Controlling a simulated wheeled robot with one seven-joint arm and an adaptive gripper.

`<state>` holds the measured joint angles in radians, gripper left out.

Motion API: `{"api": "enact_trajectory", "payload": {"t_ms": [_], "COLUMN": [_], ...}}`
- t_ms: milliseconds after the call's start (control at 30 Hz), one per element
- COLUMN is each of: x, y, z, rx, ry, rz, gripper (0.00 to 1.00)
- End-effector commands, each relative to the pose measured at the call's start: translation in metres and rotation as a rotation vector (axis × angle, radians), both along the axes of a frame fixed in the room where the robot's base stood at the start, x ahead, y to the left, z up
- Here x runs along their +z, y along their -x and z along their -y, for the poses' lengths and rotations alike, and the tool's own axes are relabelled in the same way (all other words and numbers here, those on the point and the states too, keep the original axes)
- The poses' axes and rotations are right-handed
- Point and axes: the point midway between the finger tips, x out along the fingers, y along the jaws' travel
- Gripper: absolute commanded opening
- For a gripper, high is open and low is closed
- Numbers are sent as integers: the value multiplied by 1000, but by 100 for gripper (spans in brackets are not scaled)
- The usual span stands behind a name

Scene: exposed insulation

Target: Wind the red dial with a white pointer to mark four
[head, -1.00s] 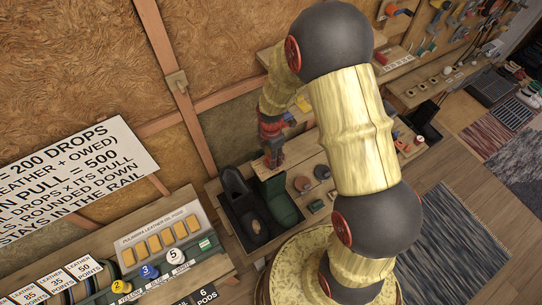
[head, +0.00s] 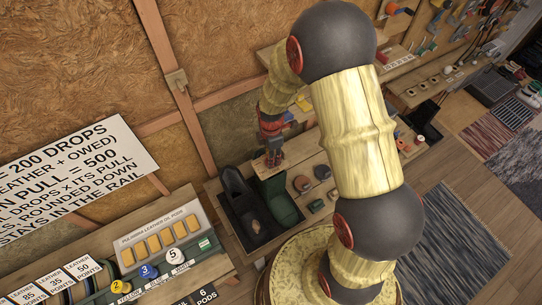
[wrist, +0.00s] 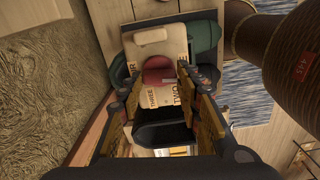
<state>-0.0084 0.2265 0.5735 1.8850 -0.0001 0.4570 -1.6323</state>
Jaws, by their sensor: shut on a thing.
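The red dial (wrist: 158,72) shows in the wrist view on a pale plate (wrist: 152,98) with dark lettering. Its small white pointer (wrist: 168,79) lies toward the right. In the head view my gripper (head: 272,157) is down at the bench by the wall, and the dial cannot be made out there.
Small rounded blocks (head: 302,184) lie to the right. A rack of yellow pods (head: 160,240) is at lower left. A striped rug (head: 460,235) lies on open floor.

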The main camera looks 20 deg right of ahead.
Motion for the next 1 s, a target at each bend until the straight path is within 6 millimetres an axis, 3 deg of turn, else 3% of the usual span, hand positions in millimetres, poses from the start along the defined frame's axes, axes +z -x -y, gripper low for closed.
{"api": "enact_trajectory", "payload": {"t_ms": [1000], "x": [0], "y": [-2], "z": [-1], "rx": [-939], "ry": [0], "rz": [3], "gripper": [9]}}
